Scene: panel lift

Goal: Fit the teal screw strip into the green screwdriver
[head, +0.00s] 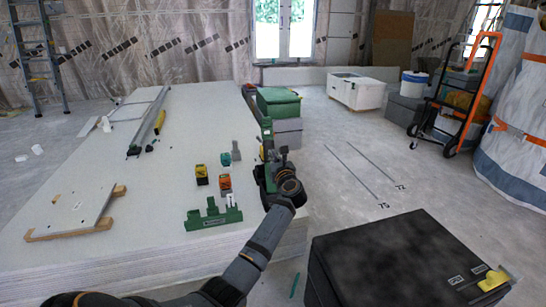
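My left gripper (270,160) is over the right edge of the white panel stack, with its arm coming up from the lower left. It appears closed around a tall green tool, which looks like the green screwdriver (265,182). The wrist partly hides the tool, and the fingertips are hard to make out. A thin teal strip (294,285), which looks like the teal screw strip, lies on the floor between the panel stack and the black box. It is apart from the tool. My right gripper is not in view.
On the panel stack (150,200) are a green rack (213,216), small yellow (201,174), orange (225,182) and teal (225,159) items, and a board (75,210). A black box (400,260) stands at lower right.

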